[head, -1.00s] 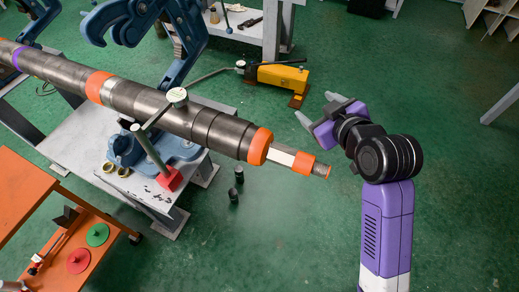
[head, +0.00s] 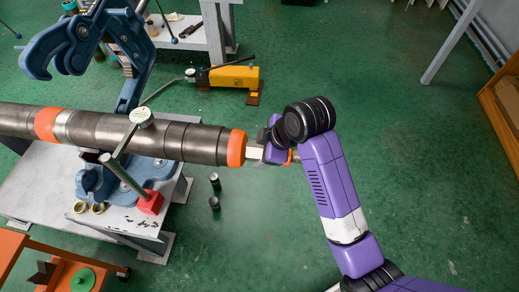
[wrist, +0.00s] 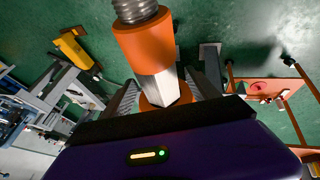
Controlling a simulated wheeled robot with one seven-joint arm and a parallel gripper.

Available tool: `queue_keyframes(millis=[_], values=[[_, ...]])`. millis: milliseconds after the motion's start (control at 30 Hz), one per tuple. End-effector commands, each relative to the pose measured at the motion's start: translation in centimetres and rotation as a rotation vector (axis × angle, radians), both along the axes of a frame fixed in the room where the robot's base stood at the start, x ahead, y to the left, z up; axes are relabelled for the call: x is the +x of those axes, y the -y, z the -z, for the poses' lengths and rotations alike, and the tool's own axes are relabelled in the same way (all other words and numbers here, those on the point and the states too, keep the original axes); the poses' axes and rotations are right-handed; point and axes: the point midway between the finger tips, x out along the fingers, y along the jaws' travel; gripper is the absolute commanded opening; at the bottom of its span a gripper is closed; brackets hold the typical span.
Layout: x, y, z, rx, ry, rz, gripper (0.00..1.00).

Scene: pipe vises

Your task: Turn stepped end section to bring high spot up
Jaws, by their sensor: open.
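A long dark pipe (head: 195,140) lies level across the left of the head view, with orange bands. Its stepped end section (head: 254,153) juts right, past the last orange band (head: 236,148). In the wrist view the end section (wrist: 160,88) shows pale flat faces between orange collars, with a threaded grey tip (wrist: 135,10) at the top. My gripper (head: 267,150) is open at the end section. In the wrist view my gripper's fingers (wrist: 163,84) stand on either side of the pale flats. I cannot tell whether either finger touches.
A dial gauge (head: 141,117) on a stand with a red base (head: 150,203) sits at the pipe. A blue vise (head: 85,40) rises behind it. A yellow pump (head: 233,77) lies on the floor behind. Green floor (head: 420,160) to the right is clear.

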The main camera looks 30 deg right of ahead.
Motion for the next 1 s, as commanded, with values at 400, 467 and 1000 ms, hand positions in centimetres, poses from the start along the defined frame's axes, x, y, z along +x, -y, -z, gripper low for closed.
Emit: queue_keyframes(millis=[400,467,1000], values=[[0.8,-0.3,1.6,0.0,0.001,0.002,0.69],[0.8,-0.3,1.6,0.0,0.001,0.002,0.69],[0.7,-0.3,1.6,-0.01,0.012,0.001,0.07]])
